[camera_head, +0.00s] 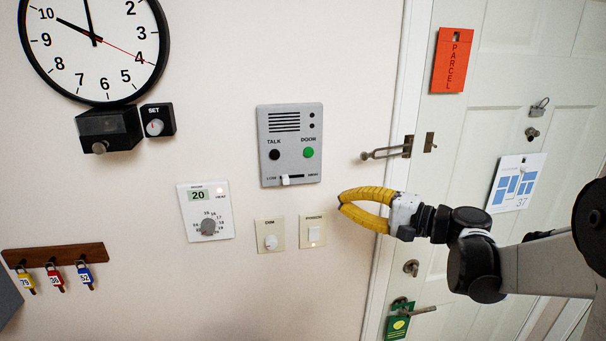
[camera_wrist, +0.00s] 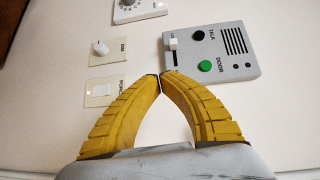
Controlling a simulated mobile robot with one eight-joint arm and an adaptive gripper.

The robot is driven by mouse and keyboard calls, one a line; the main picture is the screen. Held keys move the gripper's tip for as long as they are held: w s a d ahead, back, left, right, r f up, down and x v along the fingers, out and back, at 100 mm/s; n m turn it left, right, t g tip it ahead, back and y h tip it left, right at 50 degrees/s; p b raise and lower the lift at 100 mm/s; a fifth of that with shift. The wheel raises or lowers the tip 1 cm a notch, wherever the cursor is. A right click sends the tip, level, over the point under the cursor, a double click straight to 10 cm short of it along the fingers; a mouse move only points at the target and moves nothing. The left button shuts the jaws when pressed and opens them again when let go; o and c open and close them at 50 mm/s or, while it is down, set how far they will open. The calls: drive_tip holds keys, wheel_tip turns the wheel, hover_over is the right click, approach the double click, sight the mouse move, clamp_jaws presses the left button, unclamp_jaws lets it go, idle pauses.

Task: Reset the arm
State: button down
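My gripper (camera_head: 343,201) has yellow ribbed fingers and reaches in from the right, pointing left in front of the wall beside the door frame. In the wrist view my gripper (camera_wrist: 160,78) has its fingertips together, with nothing held between them. The fingers look apart from the wall; the exact gap cannot be told. The grey intercom (camera_head: 290,170), with a black TALK button and a green DOOR button, is up and left of the fingertips. The porch switch (camera_head: 313,231) is just below and left of them.
Left of the fingers are a dimmer (camera_head: 270,242) and a thermostat (camera_head: 206,225). A clock (camera_head: 97,50) and a key rack (camera_head: 55,256) are farther left. The white door (camera_head: 480,130) has a latch (camera_head: 387,152), a lever handle (camera_head: 420,311) and an orange parcel tag (camera_head: 451,75).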

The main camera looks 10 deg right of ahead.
drive_tip(key=s+a+f+n+g+h+b, duration=0.2)
drive_tip(key=s+a+f+h+b, duration=0.25)
drive_tip(key=f, duration=0.45)
drive_tip(key=s+a+f+n+g+h+b, duration=0.1)
drive_tip(key=s+a+f+n+g+b, duration=0.15)
drive_tip(key=s+f+b, duration=0.5)
drive_tip(key=s+d+f+n+h+b, duration=0.2)
drive_tip(key=s+f+h+b, duration=0.1)
drive_tip(key=s+f, duration=0.2)
drive_tip(key=s+d+f+n+h+b, duration=0.2)
drive_tip(key=s+f+h+b, duration=0.2)
drive_tip(key=f, duration=0.6)
drive_tip(key=s, duration=0.2)
drive_tip(key=shift+s+d+f, duration=0.3)
drive_tip(key=shift+d, duration=0.05)
idle(0.6)
